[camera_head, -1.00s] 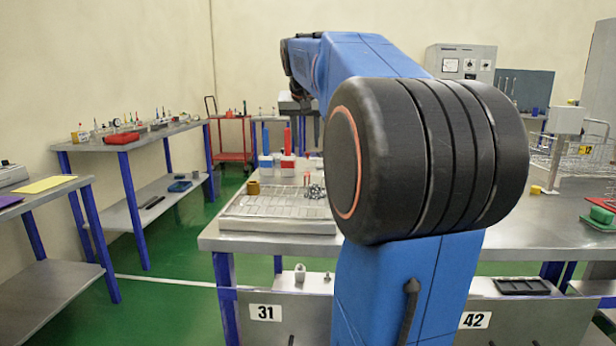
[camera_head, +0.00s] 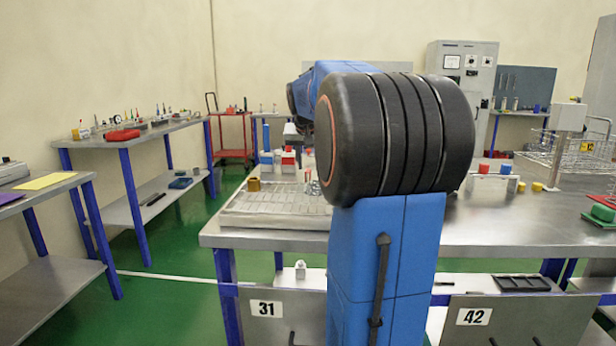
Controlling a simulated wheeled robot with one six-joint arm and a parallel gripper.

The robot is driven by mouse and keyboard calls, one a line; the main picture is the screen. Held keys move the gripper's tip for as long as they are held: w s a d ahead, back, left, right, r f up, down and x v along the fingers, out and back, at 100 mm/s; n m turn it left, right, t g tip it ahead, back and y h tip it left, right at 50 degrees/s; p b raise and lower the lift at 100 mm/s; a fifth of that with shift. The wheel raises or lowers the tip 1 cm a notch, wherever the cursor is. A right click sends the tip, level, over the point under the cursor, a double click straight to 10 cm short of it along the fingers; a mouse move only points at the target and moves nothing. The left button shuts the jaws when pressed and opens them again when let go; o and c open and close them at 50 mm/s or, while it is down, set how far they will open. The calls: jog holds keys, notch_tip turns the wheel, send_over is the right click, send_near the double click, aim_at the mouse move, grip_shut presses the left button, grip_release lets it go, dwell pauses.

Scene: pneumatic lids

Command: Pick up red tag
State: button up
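I cannot tell for sure which thing is the red tag. A red piece (camera_head: 288,158) shows by white blocks at the back of the left table, and another red piece (camera_head: 483,169) stands to the right of my arm. My gripper end (camera_head: 294,134) is small and dark above the first red piece, at the far end of my blue arm. Its fingers are too small to make out, so I cannot tell whether it is open or shut. My large black arm joint hides the middle of the table.
A pale tray (camera_head: 275,204) with a brass-coloured block (camera_head: 254,184) lies on the metal table. A wire basket (camera_head: 575,150) and a green block (camera_head: 603,213) are at the right. A side table (camera_head: 165,133) with small items stands at the left.

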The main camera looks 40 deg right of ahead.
aim_at(308, 170)
jog(key=x, duration=0.5)
jog(key=shift+w+a, duration=0.1)
jog(key=shift+w, duration=0.25)
jog(key=shift+r, duration=0.1)
grip_shut()
jog(key=shift+r, duration=0.1)
